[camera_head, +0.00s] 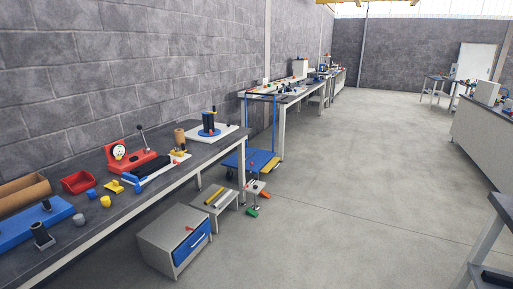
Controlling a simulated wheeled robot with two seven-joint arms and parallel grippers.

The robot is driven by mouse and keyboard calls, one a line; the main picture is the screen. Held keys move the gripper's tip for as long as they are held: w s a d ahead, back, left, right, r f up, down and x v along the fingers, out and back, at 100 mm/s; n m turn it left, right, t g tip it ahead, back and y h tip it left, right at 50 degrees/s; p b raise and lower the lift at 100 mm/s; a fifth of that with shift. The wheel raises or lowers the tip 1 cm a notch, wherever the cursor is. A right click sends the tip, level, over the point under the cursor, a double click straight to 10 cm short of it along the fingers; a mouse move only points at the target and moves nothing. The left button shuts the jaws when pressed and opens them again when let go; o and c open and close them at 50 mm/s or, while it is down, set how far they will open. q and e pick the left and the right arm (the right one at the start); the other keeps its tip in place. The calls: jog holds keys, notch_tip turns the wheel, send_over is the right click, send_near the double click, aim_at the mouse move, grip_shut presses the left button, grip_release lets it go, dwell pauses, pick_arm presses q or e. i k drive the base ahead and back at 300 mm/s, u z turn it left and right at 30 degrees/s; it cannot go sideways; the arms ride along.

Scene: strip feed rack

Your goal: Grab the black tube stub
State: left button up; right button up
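A short dark tube (40,231) stands at the near left of the long workbench (110,222), slightly tilted, on a small grey foot. It looks like the black tube stub. A smaller black piece (46,205) sits on the blue block (30,224) just behind it. Neither of my grippers is in this view, and nothing is seen touching the tube.
Grey and yellow knobs, a red bin (78,183), a cardboard tube (22,193) and a red gauge stand (130,158) share the bench. A grey cabinet (160,243) with a blue drawer stands below its front edge. The floor (330,190) to the right is clear.

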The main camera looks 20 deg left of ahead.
aim_at(37, 229)
jog(key=u, duration=0.85)
jog(key=i, duration=0.8)
jog(key=u, duration=0.7)
